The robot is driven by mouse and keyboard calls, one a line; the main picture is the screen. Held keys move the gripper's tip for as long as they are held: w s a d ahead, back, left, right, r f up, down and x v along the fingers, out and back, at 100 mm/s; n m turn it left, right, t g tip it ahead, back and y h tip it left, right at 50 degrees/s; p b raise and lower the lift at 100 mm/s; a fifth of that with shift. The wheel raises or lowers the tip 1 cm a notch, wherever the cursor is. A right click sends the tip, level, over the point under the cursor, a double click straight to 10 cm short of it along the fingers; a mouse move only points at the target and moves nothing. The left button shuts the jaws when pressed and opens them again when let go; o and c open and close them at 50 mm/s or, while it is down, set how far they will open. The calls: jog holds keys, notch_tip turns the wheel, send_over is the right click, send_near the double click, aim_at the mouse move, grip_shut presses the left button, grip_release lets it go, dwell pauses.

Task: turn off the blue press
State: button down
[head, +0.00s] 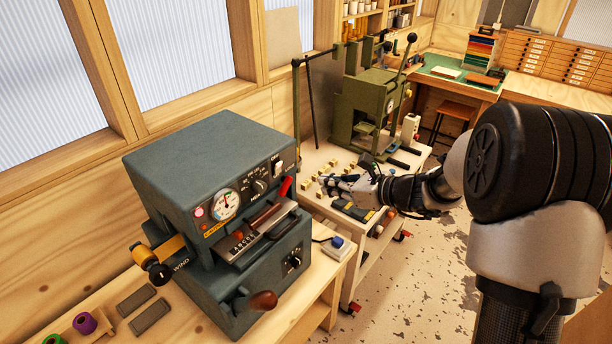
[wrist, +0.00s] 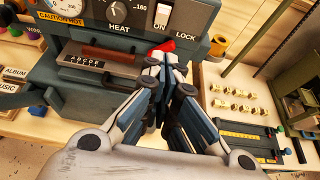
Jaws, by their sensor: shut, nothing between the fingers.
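The blue press (head: 185,150) is a dark blue-grey box machine on the bench at the left in the head view. Its front has a round gauge (head: 224,203), a pinkish lamp (head: 198,213), a heat knob (head: 260,186) and a pale rocker switch (head: 277,168). In the wrist view the switch (wrist: 163,14) sits above the word ON, at the top. A red lever (head: 285,188) is below it. My gripper (head: 325,182) is to the right of the press front, apart from it in the head view. In the wrist view my gripper (wrist: 164,62) is shut and empty, its tips overlapping the red lever in the picture.
A white cart (head: 355,255) with small brass type pieces (wrist: 240,104) stands right of the press. A green press (head: 375,100) stands at its back. A wooden-ended handle (head: 262,301) juts from the blue press's lower front. A small white box with a blue button (head: 337,244) lies beside it.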

aim_at(280, 170)
jog(key=shift+w+a+r+x, duration=0.15)
jog(key=shift+r+x, duration=0.3)
jog(key=shift+x, duration=1.6)
jog(key=shift+w+a+r+x, duration=0.15)
jog(key=shift+r+x, duration=0.25)
jog(key=shift+x, duration=1.7)
jog(key=shift+w+a+r+x, duration=0.1)
jog(key=shift+r+x, duration=0.35)
jog(key=shift+x, duration=1.6)
jog(key=shift+a+r+p, duration=0.2)
jog(key=shift+r+p, duration=0.2)
jog(key=shift+p, duration=0.65)
jog(key=p, duration=0.1)
jog(key=h+p, duration=0.1)
jog(key=p, duration=0.1)
jog(key=shift+w+a+r+g, duration=0.15)
jog(key=shift+a+r+g, duration=0.05)
jog(key=shift+r+g, duration=0.2)
jog(key=shift+f+b, duration=0.5)
jog(key=shift+b, duration=0.05)
jog(key=shift+r, duration=0.1)
